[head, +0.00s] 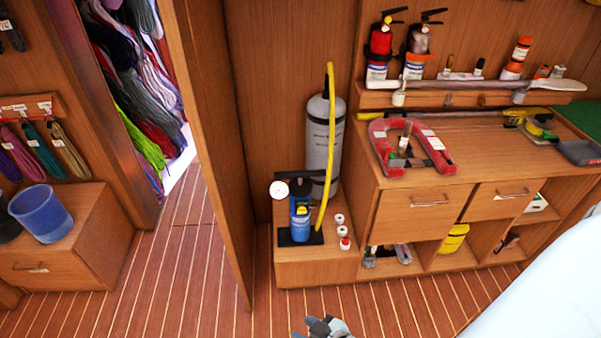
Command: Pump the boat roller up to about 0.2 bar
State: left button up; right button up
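A blue hand pump (300,217) with a black top handle and black foot stands upright on a low wooden step. A round white gauge (279,190) sits at its left; its reading is too small to tell. A yellow hose (331,130) rises beside the pump in a tall arch. A large, smooth, pale rounded body (550,290) fills the lower right corner; it may be the boat roller, but I cannot tell. A grey and black gripper (316,325), apparently my right, shows at the bottom edge, well below the pump and apart from it. My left gripper is out of view.
A grey cylinder (320,140) stands behind the hose. A blue bucket (41,212) stands left. The plank floor (190,290) is clear.

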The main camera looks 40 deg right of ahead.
aim_at(299, 174)
jog(key=i+l+z, duration=0.25)
jog(key=i+l, duration=0.15)
jog(key=i+l+z, duration=0.2)
jog(key=i, duration=0.25)
jog(key=l, duration=0.1)
